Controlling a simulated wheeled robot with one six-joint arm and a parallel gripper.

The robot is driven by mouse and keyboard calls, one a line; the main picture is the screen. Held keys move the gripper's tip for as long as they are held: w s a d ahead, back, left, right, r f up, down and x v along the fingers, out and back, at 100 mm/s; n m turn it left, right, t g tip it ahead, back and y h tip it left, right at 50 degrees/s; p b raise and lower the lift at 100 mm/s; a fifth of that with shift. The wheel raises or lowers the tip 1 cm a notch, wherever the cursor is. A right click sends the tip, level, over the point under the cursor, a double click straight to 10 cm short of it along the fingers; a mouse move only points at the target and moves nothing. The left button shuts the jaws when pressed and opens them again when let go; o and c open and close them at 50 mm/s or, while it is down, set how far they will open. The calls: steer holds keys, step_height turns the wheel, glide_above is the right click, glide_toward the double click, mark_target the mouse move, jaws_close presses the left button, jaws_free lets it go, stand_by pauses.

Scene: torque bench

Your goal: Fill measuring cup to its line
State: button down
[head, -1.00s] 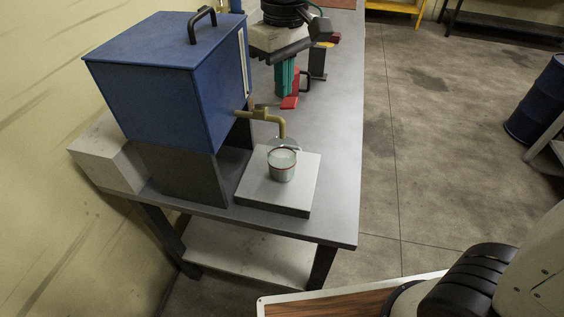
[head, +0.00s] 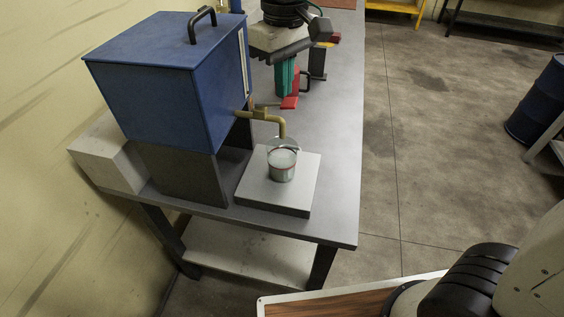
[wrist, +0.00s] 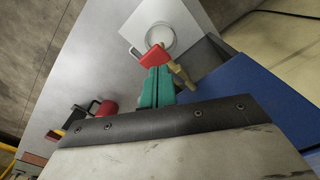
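The clear measuring cup (head: 281,170) stands upright on a pale square block (head: 262,193), below the brass spout (head: 283,128) of the blue tank (head: 160,110). It has a reddish line near its upper part and pale liquid inside. My gripper (head: 287,92) has green fingers, which lie close together with no clear gap. Their tips are at the tap's red handle (head: 290,102). In the wrist view, the red handle (wrist: 154,56) overlaps the ends of the green fingers (wrist: 156,88), and the cup's round rim (wrist: 161,38) shows beyond. No pouring stream can be clearly made out.
The blue tank stands on a dark stand at the left of the grey bench (head: 335,190). The bench top right of the block is clear. A red cylinder (wrist: 107,107) with dark parts beside it is on the bench. A blue drum (head: 540,105) stands on the floor at right.

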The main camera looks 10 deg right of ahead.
steer(key=shift+f, duration=0.1)
steer(key=shift+f, duration=1.4)
stand_by(2.3)
steer(key=shift+r, duration=1.5)
steer(key=shift+r, duration=2)
